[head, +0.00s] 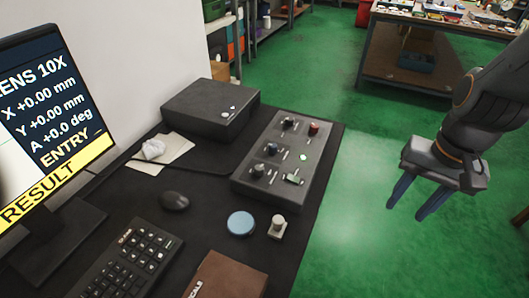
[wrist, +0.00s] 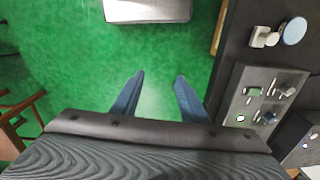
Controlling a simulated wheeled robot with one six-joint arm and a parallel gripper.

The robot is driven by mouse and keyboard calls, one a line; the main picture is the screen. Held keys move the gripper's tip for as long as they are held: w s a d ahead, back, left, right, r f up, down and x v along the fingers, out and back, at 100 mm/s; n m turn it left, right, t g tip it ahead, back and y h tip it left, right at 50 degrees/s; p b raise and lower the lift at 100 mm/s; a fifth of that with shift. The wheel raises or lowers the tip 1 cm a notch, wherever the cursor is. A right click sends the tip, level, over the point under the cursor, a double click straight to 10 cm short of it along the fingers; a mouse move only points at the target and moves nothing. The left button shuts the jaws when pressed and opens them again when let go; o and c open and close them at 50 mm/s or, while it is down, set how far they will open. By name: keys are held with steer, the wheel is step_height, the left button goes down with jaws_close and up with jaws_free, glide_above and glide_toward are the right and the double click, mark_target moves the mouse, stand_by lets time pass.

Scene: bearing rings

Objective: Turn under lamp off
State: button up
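The grey control box (head: 313,175) lies on the dark desk in the middle of the head view. It also shows at the right of the wrist view (wrist: 236,103). It bears several dark knobs (head: 271,149), a red button (head: 314,128), a lit green light (head: 303,157) and a pale green rectangular switch (head: 293,179). Their labels are too small to read, so I cannot tell which one works the under lamp. The lamp itself cannot be made out. My gripper (head: 405,211) is open and empty, over the green floor to the right of the box; its parted fingers also show in the wrist view (wrist: 159,77).
On the desk stand a monitor (head: 45,110), a keyboard (head: 128,262), a mouse (head: 175,201), a blue disc (head: 241,224), a small pale post (head: 277,227), a brown case (head: 225,277) and a black box (head: 205,105). Free floor lies right of the desk.

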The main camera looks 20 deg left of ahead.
steer(key=w+a+r+m+t+y+p, duration=0.1)
steer(key=w+a+m+p, duration=0.15)
steer(key=a+m, duration=0.5)
steer(key=w+a+r+m+y+p, duration=0.1)
steer(key=w+a+m+y+p, duration=0.2)
steer(key=a, duration=0.8)
steer(key=m+t+h+p, duration=0.1)
steer(key=m+t+p, duration=0.15)
steer(key=m, duration=1.15)
glide_toward(259, 167)
steer(key=w, duration=0.1)
steer(key=shift+g, duration=0.45)
steer(key=b+x, duration=0.5)
steer(key=x, duration=0.3)
steer(key=shift+s, duration=0.1)
steer(key=shift+c, duration=0.5)
jaws_close()
